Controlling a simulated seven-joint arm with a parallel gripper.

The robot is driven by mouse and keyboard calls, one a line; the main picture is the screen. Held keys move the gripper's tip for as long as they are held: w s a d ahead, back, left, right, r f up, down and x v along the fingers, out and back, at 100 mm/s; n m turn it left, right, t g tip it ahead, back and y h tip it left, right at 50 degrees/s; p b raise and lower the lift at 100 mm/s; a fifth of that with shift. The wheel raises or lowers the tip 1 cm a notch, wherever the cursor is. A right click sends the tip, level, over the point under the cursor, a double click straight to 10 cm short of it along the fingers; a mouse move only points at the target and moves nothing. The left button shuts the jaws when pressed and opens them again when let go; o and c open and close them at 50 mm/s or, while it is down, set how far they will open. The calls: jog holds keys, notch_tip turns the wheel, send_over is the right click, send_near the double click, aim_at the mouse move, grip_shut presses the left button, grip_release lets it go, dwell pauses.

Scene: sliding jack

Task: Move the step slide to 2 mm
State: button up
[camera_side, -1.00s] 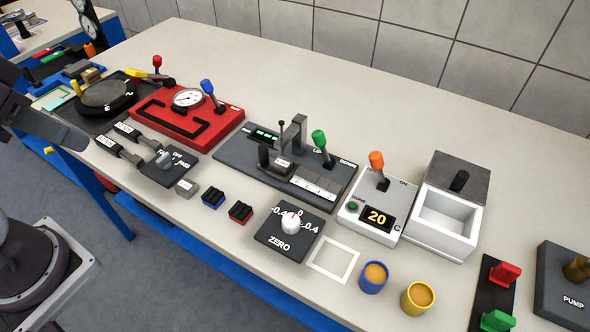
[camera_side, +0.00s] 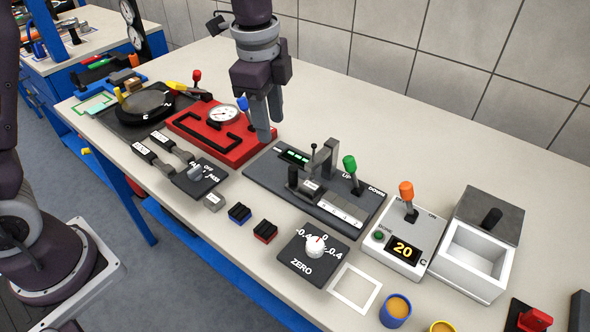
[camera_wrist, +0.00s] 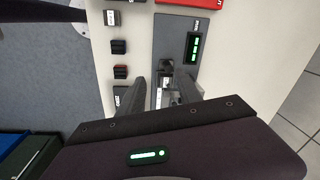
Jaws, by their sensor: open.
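The dark fixture plate (camera_side: 262,172) lies on the bench with a green display, a post and a green-knobbed lever (camera_side: 350,165) marked UP and DOWN. A pale stepped block with small markings (camera_side: 341,209) lies along its front right; I take this as the step slide. The markings are too small to read. My gripper (camera_side: 268,136) is open and empty, pointing down above the plate's left end. In the wrist view, the fixture (camera_wrist: 165,80) shows between my fingers (camera_wrist: 162,92); the step slide is mostly hidden.
A red fixture with a dial (camera_side: 222,114) and blue lever stands left. A box with an orange-knobbed lever (camera_side: 407,190) and an open white box (camera_side: 472,250) stand right. The ZERO dial (camera_side: 314,246) and small blocks sit in front. The bench behind is clear.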

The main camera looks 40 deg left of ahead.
aim_at(293, 167)
jog(key=w+f+m, duration=0.1)
jog(key=f, duration=0.1)
jog(key=w+d+f+m, duration=0.1)
jog(key=f, duration=0.2)
jog(key=w+d+f+m+g, duration=0.1)
jog(key=f, duration=0.1)
jog(key=shift+w+d+f, duration=0.15)
jog(key=shift+w+f, duration=0.1)
jog(key=shift+w, duration=0.1)
notch_tip(293, 167, down, 7)
jog(key=shift+r, duration=0.1)
grip_shut()
jog(key=shift+r, duration=0.1)
dwell(0.6)
